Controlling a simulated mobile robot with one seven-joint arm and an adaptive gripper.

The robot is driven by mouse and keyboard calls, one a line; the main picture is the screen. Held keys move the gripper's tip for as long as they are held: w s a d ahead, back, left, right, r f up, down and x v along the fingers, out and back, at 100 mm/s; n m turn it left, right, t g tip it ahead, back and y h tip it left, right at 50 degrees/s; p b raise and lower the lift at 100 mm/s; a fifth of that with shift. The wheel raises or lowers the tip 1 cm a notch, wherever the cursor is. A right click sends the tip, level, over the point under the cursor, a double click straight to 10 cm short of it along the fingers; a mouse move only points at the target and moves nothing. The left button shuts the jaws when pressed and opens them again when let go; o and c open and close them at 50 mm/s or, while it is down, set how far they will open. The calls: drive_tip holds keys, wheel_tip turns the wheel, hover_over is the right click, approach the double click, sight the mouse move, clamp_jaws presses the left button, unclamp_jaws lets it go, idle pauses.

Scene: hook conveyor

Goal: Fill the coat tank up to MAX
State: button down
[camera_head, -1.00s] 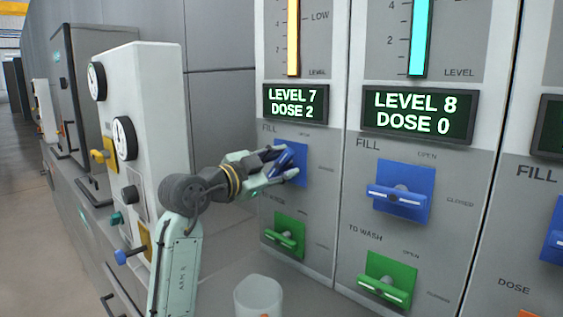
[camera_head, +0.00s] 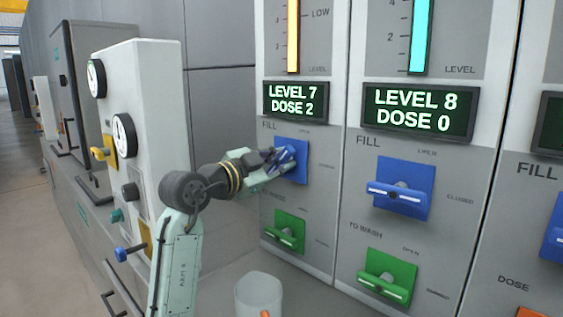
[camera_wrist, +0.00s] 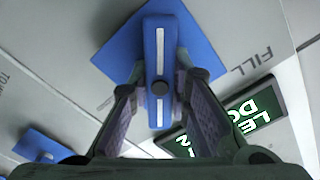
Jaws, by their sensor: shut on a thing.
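My gripper (camera_head: 281,160) is shut on the blue fill handle (camera_wrist: 160,62) of the left panel. In the wrist view the handle stands between the two fingers and is turned at an angle to its blue square plate (camera_wrist: 116,48). The plate also shows in the head view (camera_head: 299,172), partly hidden by my fingers. The display above it (camera_head: 296,102) reads LEVEL 7, DOSE 2. A yellow level bar (camera_head: 293,38) rises above that display. No tank name or MAX mark is visible.
The neighbouring panel has a display (camera_head: 418,112) reading LEVEL 8, DOSE 0, and a horizontal blue fill handle (camera_head: 398,193). Green wash handles (camera_head: 283,232) sit below. A white gauge box (camera_head: 140,130) stands left of my arm. A pale cylinder (camera_head: 259,292) stands below.

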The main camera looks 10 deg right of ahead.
drive_tip(key=shift+f+m, duration=0.1)
drive_tip(key=shift+m, duration=0.2)
drive_tip(key=m+b, duration=0.3)
drive_tip(key=m, duration=0.1)
drive_tip(key=shift+f+b, duration=0.1)
drive_tip(key=shift+b, duration=0.2)
drive_tip(key=shift+s+m+b, duration=0.1)
drive_tip(key=shift+m+b, duration=0.85)
drive_tip(key=shift+m, duration=1.45)
drive_tip(key=c, duration=1.5)
unclamp_jaws()
drive_tip(key=v, duration=1.2)
